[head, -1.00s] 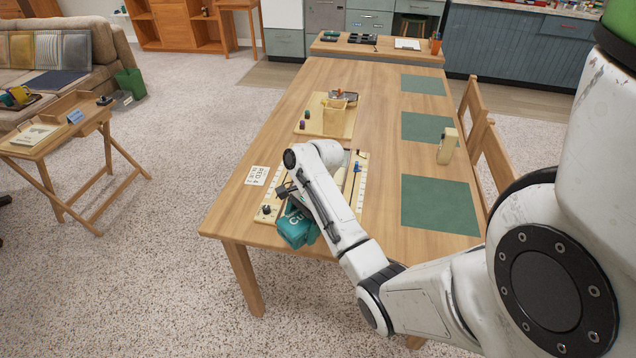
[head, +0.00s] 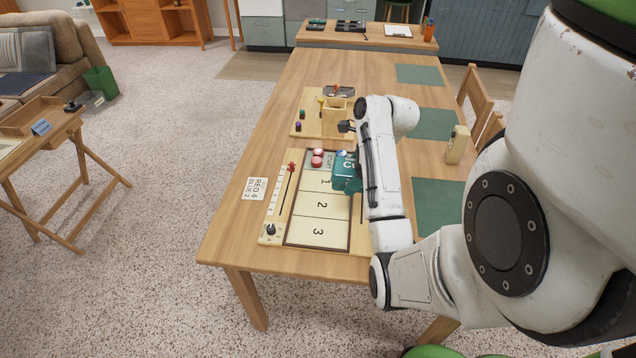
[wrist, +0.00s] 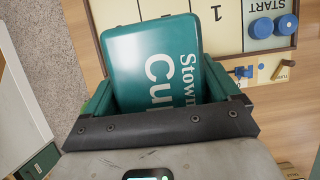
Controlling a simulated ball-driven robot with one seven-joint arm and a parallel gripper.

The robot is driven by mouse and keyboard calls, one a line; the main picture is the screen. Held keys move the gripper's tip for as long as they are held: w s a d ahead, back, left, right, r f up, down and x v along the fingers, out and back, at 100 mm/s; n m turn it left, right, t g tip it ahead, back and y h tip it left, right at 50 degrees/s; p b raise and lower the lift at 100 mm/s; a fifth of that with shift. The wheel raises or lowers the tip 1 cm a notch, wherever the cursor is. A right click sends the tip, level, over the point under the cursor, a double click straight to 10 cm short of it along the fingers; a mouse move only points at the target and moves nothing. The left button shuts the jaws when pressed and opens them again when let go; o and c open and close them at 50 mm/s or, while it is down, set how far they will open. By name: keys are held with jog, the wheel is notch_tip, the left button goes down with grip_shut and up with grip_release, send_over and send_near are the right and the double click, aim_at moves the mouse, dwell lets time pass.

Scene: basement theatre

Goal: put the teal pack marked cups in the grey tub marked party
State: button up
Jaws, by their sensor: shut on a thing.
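The teal pack (head: 346,174) is held above the board game on the wooden table in the head view. In the wrist view the teal pack (wrist: 150,62) shows white lettering starting "Cu", the rest cut off. My gripper (wrist: 157,90) is shut on it, with a green pad at each side of the pack. In the head view my arm hides most of the gripper.
The game board (head: 317,232) lies under the pack, with red and blue discs. A green bin (head: 101,82) and folding table (head: 52,150) are at left, with open carpet between.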

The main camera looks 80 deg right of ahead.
jog(key=w+d+f, duration=0.3)
jog(key=w+d, duration=0.2)
jog(key=b, duration=0.1)
send_over(319, 185)
jog(key=s, duration=0.2)
jog(key=f, duration=0.6)
jog(key=shift+w+a, duration=0.1)
jog(key=shift+a, duration=0.1)
jog(key=shift+w+d+f, duration=0.1)
jog(key=shift+f, duration=1.7)
jog(key=shift+f+b, duration=0.15)
jog(key=shift+b, duration=0.15)
jog(key=o, duration=0.9)
jog(key=shift+c, duration=0.2)
